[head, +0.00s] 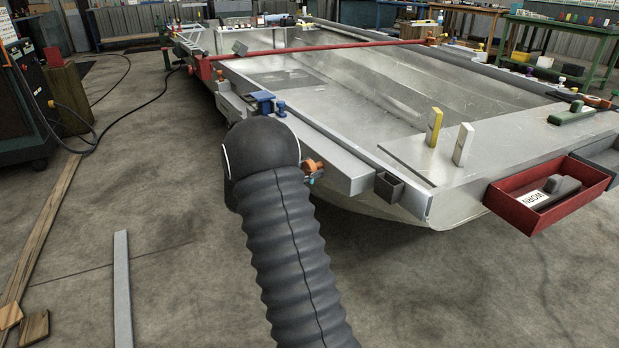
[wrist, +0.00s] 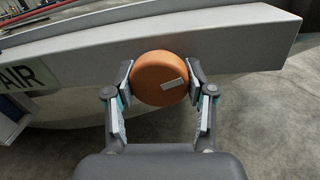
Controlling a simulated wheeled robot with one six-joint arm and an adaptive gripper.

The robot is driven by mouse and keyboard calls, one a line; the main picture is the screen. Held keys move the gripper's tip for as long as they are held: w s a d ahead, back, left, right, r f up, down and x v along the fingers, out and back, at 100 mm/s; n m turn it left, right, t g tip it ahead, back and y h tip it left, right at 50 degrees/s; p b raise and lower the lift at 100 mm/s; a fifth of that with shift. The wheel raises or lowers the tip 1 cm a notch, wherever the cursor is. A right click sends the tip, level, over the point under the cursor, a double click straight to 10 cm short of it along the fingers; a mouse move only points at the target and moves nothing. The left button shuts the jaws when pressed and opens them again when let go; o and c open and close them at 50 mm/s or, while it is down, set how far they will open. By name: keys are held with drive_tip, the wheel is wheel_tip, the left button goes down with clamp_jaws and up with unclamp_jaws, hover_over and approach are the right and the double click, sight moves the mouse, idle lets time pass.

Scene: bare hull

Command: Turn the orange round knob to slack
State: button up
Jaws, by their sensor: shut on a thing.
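The orange round knob (wrist: 158,80) sits on the side of the hull in the wrist view, with a small pale rectangular mark on its face, tilted and right of centre. My gripper (wrist: 160,82) has one finger on each side of the knob, and the pads press against its left and right edges. In the head view, part of the orange knob (head: 314,167) shows just right of my dark arm, at the hull's near side. My arm hides most of the gripper there.
A label ending in "AIR" (wrist: 22,78) is on the hull left of the knob. A red tray (head: 548,208) hangs at the hull's right end. A blue clamp (head: 263,100) stands on the near rail. Bare concrete floor lies in front of the hull.

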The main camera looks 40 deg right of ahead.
drive_tip(key=m+b, duration=0.3)
drive_tip(key=b, duration=0.1)
drive_tip(key=shift+f+m, duration=0.15)
drive_tip(key=shift+m, duration=0.25)
drive_tip(key=shift+w+m+h+b, duration=0.1)
drive_tip(key=shift+m+h+b, duration=0.2)
drive_tip(key=shift+m+b, duration=0.45)
drive_tip(key=shift+r+b, duration=0.2)
drive_tip(key=shift+b, duration=0.1)
drive_tip(key=o, duration=1.2)
drive_tip(key=shift+c, duration=0.2)
drive_tip(key=a, duration=1.2)
drive_tip(key=shift+w+f, duration=0.3)
drive_tip(key=shift+f, duration=0.1)
drive_tip(key=shift+w, duration=0.1)
